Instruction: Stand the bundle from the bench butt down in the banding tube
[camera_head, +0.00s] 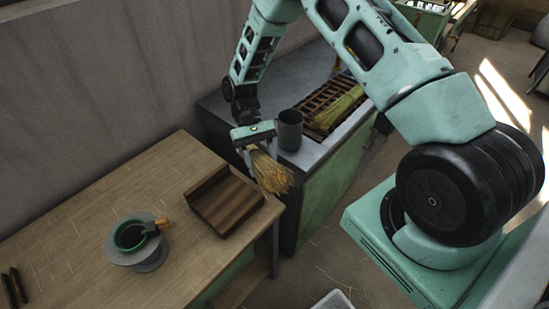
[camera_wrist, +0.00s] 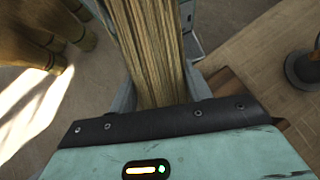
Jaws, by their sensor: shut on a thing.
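My gripper (camera_head: 252,146) is shut on a straw bundle (camera_head: 268,170) above the gap between the wooden bench and the grey-topped counter. The bundle hangs tilted, its frayed end toward the lower right. In the wrist view the bundle (camera_wrist: 150,45) runs up between the two grey fingers; its far end is out of frame. A round grey stand (camera_head: 148,256) on the wooden bench (camera_head: 90,215) carries a dark, open-topped cylinder with a green ring and orange-brown handle, probably the banding tube (camera_head: 130,236). It is apart from the bundle, to its lower left.
An empty dark wooden cradle (camera_head: 228,203) lies at the bench's right end. A grey cup (camera_head: 290,130) stands on the counter (camera_head: 306,160) close to my gripper. Behind it, green straw (camera_head: 342,106) lies on a slatted rack (camera_head: 322,102). Dark rods (camera_head: 14,287) lie at far left.

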